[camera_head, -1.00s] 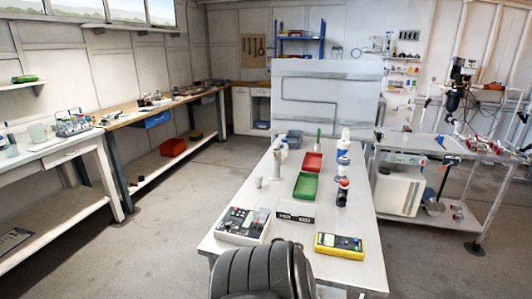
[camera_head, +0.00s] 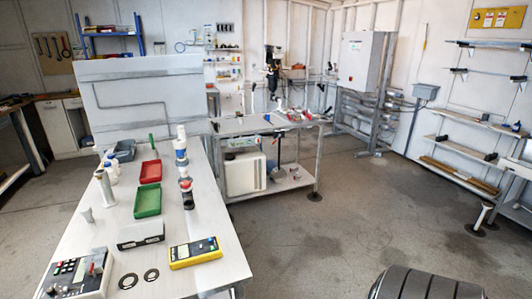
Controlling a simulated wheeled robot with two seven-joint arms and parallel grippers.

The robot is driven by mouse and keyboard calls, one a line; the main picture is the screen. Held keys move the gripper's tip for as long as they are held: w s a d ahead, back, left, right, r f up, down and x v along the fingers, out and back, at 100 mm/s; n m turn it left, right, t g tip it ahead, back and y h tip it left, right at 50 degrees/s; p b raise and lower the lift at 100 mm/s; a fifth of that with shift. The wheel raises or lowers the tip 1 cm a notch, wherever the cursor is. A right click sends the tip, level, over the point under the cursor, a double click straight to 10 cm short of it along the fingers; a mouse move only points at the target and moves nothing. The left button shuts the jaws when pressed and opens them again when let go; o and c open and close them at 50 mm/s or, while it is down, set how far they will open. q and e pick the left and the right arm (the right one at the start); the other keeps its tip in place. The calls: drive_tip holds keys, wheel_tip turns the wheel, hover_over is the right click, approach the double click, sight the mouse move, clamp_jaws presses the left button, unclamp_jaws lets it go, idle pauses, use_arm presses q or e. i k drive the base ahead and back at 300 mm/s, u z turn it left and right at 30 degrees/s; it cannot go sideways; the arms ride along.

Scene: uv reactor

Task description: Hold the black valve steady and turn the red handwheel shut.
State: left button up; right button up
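A row of blue, white, red and black fittings stands on the near table (camera_head: 215,240). A black fitting (camera_head: 187,201) is at the near end of this row, with a small red part (camera_head: 185,184) just behind it. I cannot tell whether these are the black valve and the red handwheel. Small red parts (camera_head: 279,117) also lie on the metal cart (camera_head: 228,125) behind, too small to make out.
The near table also holds a green tray (camera_head: 148,201), a red tray (camera_head: 150,171), a yellow meter (camera_head: 195,252) and a control box (camera_head: 75,279). A grey cabinet (camera_head: 362,60) and wall shelves (camera_head: 480,120) stand at the right. The floor (camera_head: 330,225) between is clear.

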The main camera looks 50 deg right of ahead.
sight(186, 184)
drive_tip(key=z, duration=0.9)
drive_tip(key=i, duration=0.15)
